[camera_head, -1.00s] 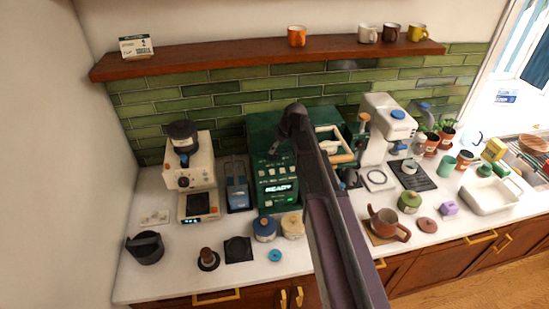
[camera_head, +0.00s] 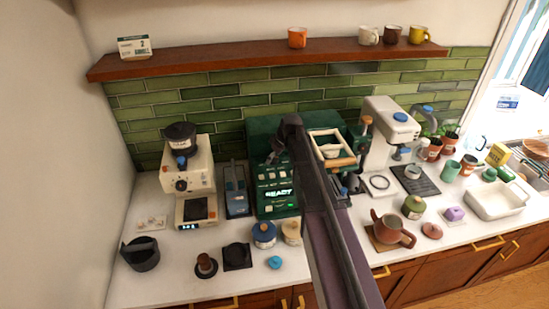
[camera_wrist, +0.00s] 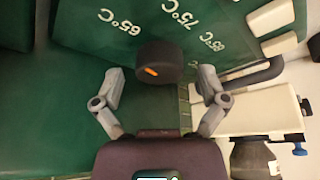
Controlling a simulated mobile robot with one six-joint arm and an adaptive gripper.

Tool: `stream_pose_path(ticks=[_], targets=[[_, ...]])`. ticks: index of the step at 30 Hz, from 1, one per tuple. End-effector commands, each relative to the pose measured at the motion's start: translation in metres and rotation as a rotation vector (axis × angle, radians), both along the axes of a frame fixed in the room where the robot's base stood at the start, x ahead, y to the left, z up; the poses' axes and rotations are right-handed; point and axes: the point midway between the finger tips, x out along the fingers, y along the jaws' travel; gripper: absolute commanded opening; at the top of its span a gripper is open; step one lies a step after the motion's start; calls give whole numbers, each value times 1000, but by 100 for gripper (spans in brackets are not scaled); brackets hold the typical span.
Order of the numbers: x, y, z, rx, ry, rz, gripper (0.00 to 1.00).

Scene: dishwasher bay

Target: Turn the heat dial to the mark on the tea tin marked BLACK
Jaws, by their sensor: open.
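The heat dial (camera_wrist: 160,54) is a round black knob with a short orange mark, on the green machine (camera_wrist: 75,95). Printed marks 65°C, 75°C and 85°C lie around it in the wrist view; which one the orange mark points to is unclear. My gripper (camera_wrist: 161,75) is open, its fingers on either side of the dial, apart from it. In the head view my arm hides the dial. Tins stand on the counter: one blue-lidded (camera_head: 264,235), one cream (camera_head: 291,232), one green (camera_head: 413,207). Their labels are too small to read, so I cannot tell which is BLACK.
The green machine's display reads READY. A cream coffee grinder (camera_head: 187,178) and a blue-grey device (camera_head: 236,190) stand left of it. A white espresso machine (camera_head: 390,130) stands right. A brown teapot (camera_head: 392,230) sits at front right.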

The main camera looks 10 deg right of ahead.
Motion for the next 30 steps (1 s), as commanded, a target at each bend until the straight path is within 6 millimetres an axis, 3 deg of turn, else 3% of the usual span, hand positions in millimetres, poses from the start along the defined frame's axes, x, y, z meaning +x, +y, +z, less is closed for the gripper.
stream_pose_path(ticks=[1,9,20,30], targets=[[0,0,0,0,0,0,90],[0,0,0,0,0,0,10],[-1,-1,0,-1,1,-21,10],[-2,0,-1,-3,2,-168,10]])
